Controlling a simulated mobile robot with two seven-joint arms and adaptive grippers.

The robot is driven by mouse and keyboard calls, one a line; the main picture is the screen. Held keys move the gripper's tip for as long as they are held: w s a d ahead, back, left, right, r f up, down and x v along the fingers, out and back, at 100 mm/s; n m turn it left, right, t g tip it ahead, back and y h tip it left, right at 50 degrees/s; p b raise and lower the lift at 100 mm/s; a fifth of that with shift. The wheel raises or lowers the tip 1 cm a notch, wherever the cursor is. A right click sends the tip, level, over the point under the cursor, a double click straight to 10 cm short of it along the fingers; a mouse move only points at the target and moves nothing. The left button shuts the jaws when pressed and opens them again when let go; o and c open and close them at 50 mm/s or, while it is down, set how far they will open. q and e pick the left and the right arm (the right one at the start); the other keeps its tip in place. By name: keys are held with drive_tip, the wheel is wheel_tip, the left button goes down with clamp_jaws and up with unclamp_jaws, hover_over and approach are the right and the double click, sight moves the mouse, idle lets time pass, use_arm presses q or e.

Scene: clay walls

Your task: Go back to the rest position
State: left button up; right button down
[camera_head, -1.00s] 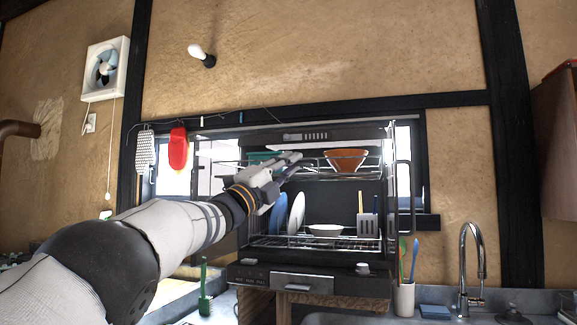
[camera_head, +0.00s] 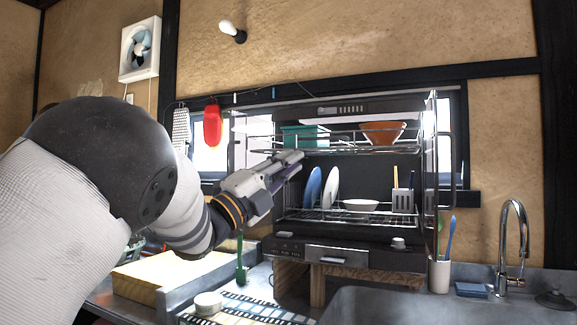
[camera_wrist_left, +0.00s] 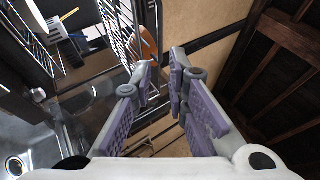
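My left gripper (camera_head: 296,164) reaches in from the left, in front of the left side of the dish rack. Its purple-padded fingers also show in the left wrist view (camera_wrist_left: 162,76), apart with nothing between them. The dish rack (camera_head: 330,217) is an open two-level cabinet. An orange bowl (camera_head: 382,133) and a green container (camera_head: 304,136) sit on its upper level. A blue plate (camera_head: 312,187), a white plate (camera_head: 331,188) and a white bowl (camera_head: 360,205) are on the lower level. My right gripper is out of view.
A steel sink with a faucet (camera_head: 513,245) is at the right, beside a cup of utensils (camera_head: 439,275). A wooden board (camera_head: 170,277) lies on the counter at left. A red mitt (camera_head: 212,126) hangs on the wall. Some space is free before the rack.

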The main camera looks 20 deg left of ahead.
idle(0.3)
